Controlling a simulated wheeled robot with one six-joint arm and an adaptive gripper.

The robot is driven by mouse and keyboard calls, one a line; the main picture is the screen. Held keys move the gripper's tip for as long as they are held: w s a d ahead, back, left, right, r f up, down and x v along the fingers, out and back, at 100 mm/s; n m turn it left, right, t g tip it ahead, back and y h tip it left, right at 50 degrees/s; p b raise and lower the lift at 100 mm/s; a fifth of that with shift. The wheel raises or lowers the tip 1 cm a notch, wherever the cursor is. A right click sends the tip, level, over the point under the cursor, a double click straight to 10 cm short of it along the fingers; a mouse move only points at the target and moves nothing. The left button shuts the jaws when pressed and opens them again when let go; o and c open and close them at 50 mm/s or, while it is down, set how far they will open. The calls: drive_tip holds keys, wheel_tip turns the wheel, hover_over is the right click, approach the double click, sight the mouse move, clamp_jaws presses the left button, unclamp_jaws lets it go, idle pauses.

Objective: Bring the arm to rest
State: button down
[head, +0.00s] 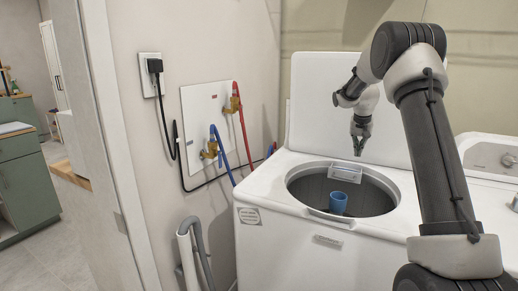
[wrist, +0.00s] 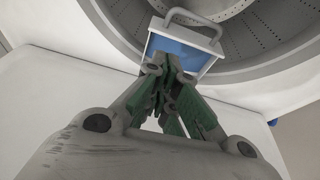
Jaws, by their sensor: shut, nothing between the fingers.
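My gripper (head: 359,150) is shut and empty in the head view, pointing down above the back rim of the washer's round opening. My arm reaches over the white top-loading washer (head: 300,250) from the right. In the wrist view my gripper's fingertips (wrist: 168,62) are together. Behind them is a small white dispenser with a handle (wrist: 188,30) and a blue inside, at the drum's edge. The dispenser also shows at the back rim in the head view (head: 346,172). I see no towel in the drum.
The washer lid (head: 318,105) stands open behind my gripper. A blue cylindrical part (head: 338,203) stands inside the drum (head: 372,200). Red (head: 243,130) and blue (head: 222,150) hoses run along the left wall. A second white machine (head: 490,158) is at the right.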

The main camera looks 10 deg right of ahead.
drive_tip(key=s+a+f+n+g, duration=0.2)
drive_tip(key=s+f, duration=0.2)
drive_tip(key=s, duration=0.4)
drive_tip(key=s+a+r+n+t, duration=0.1)
drive_tip(key=s+a+r, duration=0.3)
drive_tip(key=s, duration=0.9)
drive_tip(key=s+a+r+n+t+y, duration=0.1)
drive_tip(key=s+a+r, duration=0.4)
drive_tip(key=s, duration=0.8)
drive_tip(key=s+a+r+n+t+y, duration=0.1)
drive_tip(key=s+a+r, duration=0.4)
drive_tip(key=s, duration=0.8)
drive_tip(key=shift+a+r+n, duration=0.2)
drive_tip(key=shift+n, duration=0.5)
